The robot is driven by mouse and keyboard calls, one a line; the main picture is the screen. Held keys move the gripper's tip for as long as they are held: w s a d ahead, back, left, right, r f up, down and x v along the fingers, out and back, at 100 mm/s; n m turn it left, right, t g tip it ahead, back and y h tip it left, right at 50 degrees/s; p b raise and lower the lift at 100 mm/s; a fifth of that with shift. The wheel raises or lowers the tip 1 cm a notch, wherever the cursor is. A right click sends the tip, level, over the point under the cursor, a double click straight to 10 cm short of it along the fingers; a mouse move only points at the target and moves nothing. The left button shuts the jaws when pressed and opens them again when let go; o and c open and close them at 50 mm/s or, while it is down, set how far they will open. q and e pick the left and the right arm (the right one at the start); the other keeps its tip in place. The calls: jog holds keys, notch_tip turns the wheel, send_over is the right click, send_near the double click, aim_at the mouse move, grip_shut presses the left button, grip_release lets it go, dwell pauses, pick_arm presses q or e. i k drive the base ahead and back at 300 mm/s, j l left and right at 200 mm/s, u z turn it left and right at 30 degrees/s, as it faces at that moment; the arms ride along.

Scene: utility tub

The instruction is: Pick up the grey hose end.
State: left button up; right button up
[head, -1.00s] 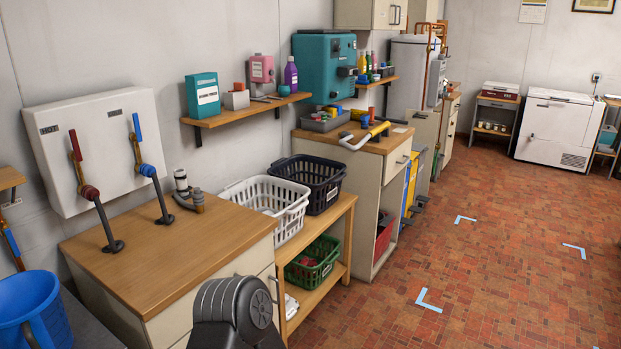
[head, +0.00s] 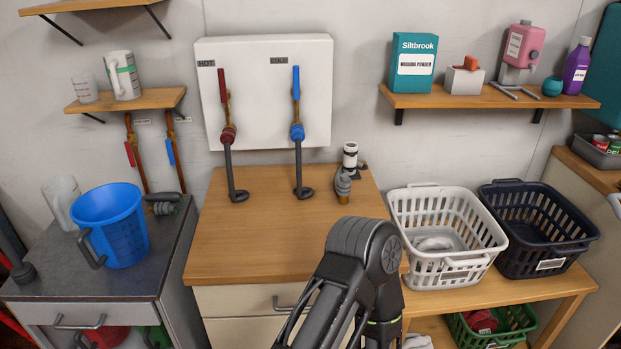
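Two dark grey hoses hang from the hot and cold valves on the white wall panel (head: 265,125). The hot hose's end (head: 239,196) and the cold hose's end (head: 304,192) are bent and meet the wooden counter top (head: 260,245). I cannot tell which of these is the named grey hose end. Part of my dark arm shows at bottom centre, in front of the counter; neither gripper is in view.
A blue bucket (head: 121,232) and a dark grey fitting (head: 164,203) sit on the grey cabinet at left. A white basket (head: 450,262) and a dark basket (head: 540,240) stand right of the counter. Most of the counter top is bare.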

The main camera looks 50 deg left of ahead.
aim_at(343, 181)
jog(key=i+l+u, duration=0.8)
jog(key=l, duration=0.25)
